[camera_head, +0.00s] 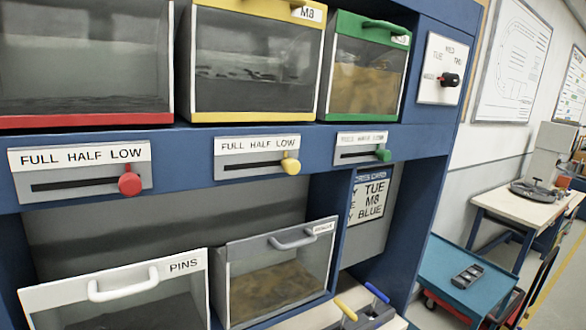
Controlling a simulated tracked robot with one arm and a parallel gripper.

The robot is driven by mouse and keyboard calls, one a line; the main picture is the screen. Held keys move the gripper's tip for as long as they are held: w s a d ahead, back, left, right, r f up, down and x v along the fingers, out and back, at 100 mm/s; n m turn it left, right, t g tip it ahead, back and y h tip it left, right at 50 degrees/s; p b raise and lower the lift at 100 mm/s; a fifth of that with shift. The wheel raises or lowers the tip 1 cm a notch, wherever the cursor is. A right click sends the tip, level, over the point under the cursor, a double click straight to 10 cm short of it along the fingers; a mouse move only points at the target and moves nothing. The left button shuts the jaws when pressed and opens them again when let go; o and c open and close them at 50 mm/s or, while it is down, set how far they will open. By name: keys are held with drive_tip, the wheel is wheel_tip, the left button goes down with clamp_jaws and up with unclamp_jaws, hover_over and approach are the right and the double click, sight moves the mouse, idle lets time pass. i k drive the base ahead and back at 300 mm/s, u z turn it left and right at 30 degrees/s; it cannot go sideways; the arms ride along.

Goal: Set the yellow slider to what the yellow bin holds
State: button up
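The yellow bin (257,117) stands on the upper shelf, with a yellow rim and a clear front. Dark pieces (250,72) show in a band about halfway up its window, with plain grey below; the exact fill level is hard to tell. Its label reads M8. Below it is the yellow slider (291,166), a round knob on a white plate (228,147) marked FULL HALF LOW. The knob sits at the right end of the slot, below LOW. My gripper is not in view.
The red slider (129,180) and green slider (383,155) flank the yellow one, both at the LOW end. A rotary switch (449,80) is at right. Yellow- and blue-handled tools (346,309) stand at the bottom.

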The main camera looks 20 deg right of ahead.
sight(291, 166)
drive_tip(key=k, duration=1.05)
drive_tip(key=u, duration=0.75)
drive_tip(key=i, duration=1.1)
drive_tip(key=z, duration=0.65)
drive_tip(key=i, duration=0.45)
drive_tip(key=z, duration=0.4)
